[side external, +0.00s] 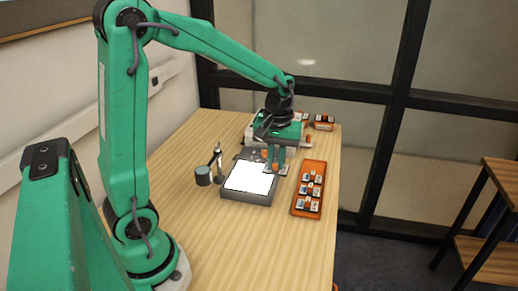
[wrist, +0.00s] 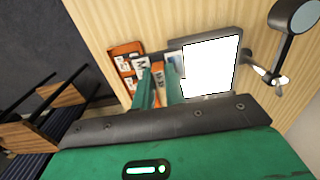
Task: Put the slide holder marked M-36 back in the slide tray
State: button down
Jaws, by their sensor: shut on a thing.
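My gripper (side external: 275,158) is shut on a small white and orange slide holder (side external: 267,168), just past the right edge of the lit panel. The tray also shows in the wrist view (wrist: 117,48), left of the fingers.
A light box with a bright white panel (side external: 248,177) lies left of the gripper. A dark cylinder on a stand (side external: 203,176) is beside it. More small holders (side external: 323,122) stand at the table's far end, partly behind my arm. The near part of the table (side external: 240,235) is clear.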

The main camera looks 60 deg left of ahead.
jog(key=shift+w, duration=0.1)
jog(key=w+a+f, duration=0.3)
jog(key=w+a, duration=0.2)
jog(key=w, duration=0.6)
jog(key=w+a+f, duration=0.4)
jog(key=w+a, duration=0.1)
jog(key=w, duration=0.7)
jog(key=shift+f, duration=0.25)
jog(key=shift+f, duration=1.35)
jog(key=shift+f, duration=0.1)
jog(key=shift+f, duration=0.75)
jog(key=shift+f, duration=0.2)
